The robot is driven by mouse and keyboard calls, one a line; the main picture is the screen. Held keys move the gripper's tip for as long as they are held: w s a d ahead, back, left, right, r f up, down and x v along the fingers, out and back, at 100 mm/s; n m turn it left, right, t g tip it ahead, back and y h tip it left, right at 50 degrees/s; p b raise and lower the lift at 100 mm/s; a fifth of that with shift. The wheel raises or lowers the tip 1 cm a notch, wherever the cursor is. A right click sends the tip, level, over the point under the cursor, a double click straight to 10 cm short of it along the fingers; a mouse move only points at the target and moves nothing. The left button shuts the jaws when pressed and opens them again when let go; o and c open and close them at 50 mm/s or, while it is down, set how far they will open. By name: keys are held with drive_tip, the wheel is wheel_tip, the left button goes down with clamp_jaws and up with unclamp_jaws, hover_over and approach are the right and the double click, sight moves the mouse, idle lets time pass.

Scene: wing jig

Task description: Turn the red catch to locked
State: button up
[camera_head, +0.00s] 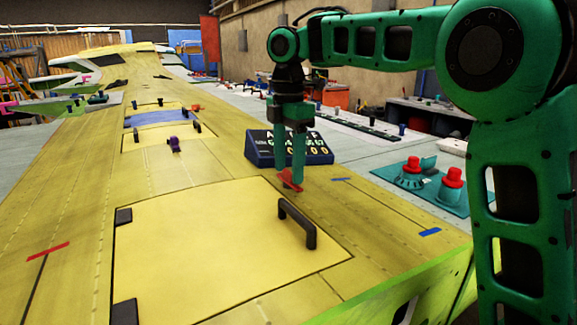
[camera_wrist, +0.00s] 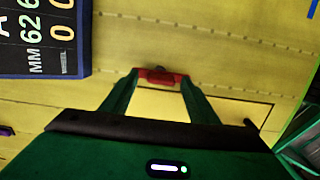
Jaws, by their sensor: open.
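The red catch (camera_head: 287,184) stands on the yellow wing skin (camera_head: 170,188), just beyond the far right corner of a yellow hatch panel (camera_head: 220,240). My gripper (camera_head: 290,175) points down over the catch, with its green fingers open. In the wrist view my gripper (camera_wrist: 160,79) has one fingertip near each end of the red catch (camera_wrist: 160,77). The catch lies between the fingertips, crosswise in that view. I cannot tell whether the fingers touch it. The fingers partly hide the catch in the head view.
A dark blue number board (camera_head: 262,152) stands close behind and left of my gripper. A black handle (camera_head: 297,222) rises from the hatch panel's right side. A teal tray (camera_head: 425,185) with red-topped items is at right. The hatch's middle is clear.

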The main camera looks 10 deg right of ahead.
drive_tip(key=shift+c, duration=0.3)
drive_tip(key=c, duration=1)
drive_tip(key=shift+r+m, duration=0.1)
drive_tip(key=shift+m, duration=0.2)
drive_tip(key=m, duration=0.4)
drive_tip(key=shift+a+m, duration=0.1)
drive_tip(key=shift+m, duration=0.2)
drive_tip(key=m, duration=0.4)
drive_tip(key=shift+w+m, duration=0.1)
drive_tip(key=shift+m, duration=0.2)
drive_tip(key=m, duration=0.4)
drive_tip(key=shift+w+m, duration=0.1)
drive_tip(key=shift+m, duration=2)
